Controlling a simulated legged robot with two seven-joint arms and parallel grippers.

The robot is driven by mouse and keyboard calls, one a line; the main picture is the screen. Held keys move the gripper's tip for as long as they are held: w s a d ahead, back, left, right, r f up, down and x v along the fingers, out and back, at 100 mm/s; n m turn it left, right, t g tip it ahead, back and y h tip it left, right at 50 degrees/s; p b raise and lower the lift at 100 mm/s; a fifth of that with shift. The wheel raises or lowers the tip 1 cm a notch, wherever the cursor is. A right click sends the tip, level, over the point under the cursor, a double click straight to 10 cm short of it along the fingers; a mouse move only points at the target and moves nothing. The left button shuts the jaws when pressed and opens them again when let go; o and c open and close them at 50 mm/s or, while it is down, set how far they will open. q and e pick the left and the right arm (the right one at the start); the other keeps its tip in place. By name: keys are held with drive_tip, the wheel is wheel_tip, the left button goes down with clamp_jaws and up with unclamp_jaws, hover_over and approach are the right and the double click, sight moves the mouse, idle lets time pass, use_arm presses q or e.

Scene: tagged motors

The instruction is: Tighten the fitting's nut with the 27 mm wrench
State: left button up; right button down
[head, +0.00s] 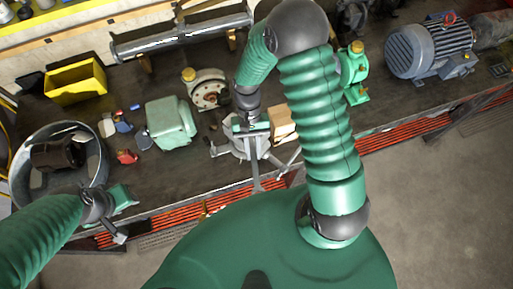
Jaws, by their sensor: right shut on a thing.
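My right gripper (251,147) reaches down over the bench near its front edge. It is shut on a grey metal thing, which looks like a wrench (256,178) with its bar pointing toward me. My gripper and arm partly cover it, and no size mark can be read. Grey metal parts spread to both sides below the gripper; I cannot tell the fitting or its nut among them. My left gripper (122,215) is at the bench's front edge at the left, apart from the wrench; its jaw gap is not clear.
A green box-shaped housing (170,123), a round pump (208,90) and a cardboard box (282,122) stand close to the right gripper. A large metal ring (22,168) is beside the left gripper. A yellow bin (76,82) and a grey motor (430,48) stand farther off.

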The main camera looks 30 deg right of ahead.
drive_tip(key=shift+a, duration=0.1)
drive_tip(key=shift+w+a+m+t+y, duration=0.3)
drive_tip(key=shift+w+a+m+y, duration=0.3)
drive_tip(key=shift+a+m, duration=0.45)
drive_tip(key=shift+d, duration=0.1)
drive_tip(key=shift+w+a+m+t+y+p, duration=0.35)
drive_tip(key=shift+w+a+m, duration=0.55)
drive_tip(key=shift+m, duration=0.35)
drive_tip(key=shift+w+a+m+t+y, duration=0.35)
drive_tip(key=shift+w+a+m+t, duration=0.3)
drive_tip(key=shift+w+m, duration=0.4)
drive_tip(key=shift+s, duration=0.1)
drive_tip(key=shift+a, duration=0.1)
